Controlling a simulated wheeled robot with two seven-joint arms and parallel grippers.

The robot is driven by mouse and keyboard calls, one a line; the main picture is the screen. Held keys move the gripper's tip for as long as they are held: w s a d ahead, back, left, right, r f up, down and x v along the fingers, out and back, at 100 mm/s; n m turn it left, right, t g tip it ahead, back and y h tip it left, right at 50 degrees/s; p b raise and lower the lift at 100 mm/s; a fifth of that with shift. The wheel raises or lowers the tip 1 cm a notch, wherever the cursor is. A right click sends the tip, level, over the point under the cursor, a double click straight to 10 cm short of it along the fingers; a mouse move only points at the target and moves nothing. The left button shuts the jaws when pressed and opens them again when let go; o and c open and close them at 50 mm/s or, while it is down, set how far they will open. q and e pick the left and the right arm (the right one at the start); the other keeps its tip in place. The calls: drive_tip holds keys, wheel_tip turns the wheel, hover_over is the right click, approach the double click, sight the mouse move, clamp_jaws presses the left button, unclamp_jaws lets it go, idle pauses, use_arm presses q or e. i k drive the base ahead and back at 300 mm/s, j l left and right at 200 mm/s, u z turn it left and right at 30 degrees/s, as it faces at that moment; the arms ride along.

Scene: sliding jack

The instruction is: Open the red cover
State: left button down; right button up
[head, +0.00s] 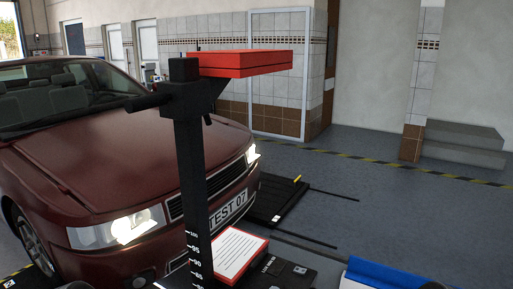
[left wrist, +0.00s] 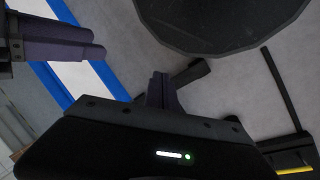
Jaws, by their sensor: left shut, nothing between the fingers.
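The red cover (head: 240,64) is a flat red box-like piece on the arm at the top of a black upright post (head: 193,170), in front of the car. It looks lowered flat, with a thin seam along its side. My left gripper (left wrist: 160,80) shows in the left wrist view, its fingers together and empty, over the grey floor and well away from the cover. Dark purple finger-like parts (left wrist: 62,40) at the upper left of that view look like my right gripper; their opening is unclear. The cover is not in the left wrist view.
A dark red car (head: 110,170) fills the left. A black base with a red-edged white label (head: 238,254) lies at the post's foot. A blue and white object (head: 385,275) is at the bottom right. The floor right of the post is mostly clear.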

sight(235, 249)
drive_tip(key=l+u, duration=0.1)
drive_tip(key=u, duration=0.4)
drive_tip(key=l+u, duration=0.35)
drive_tip(key=l, duration=0.5)
drive_tip(key=k+l+u, duration=0.1)
drive_tip(key=l+u, duration=0.3)
drive_tip(key=l, duration=0.45)
drive_tip(key=k+l, duration=0.1)
drive_tip(key=l, duration=0.45)
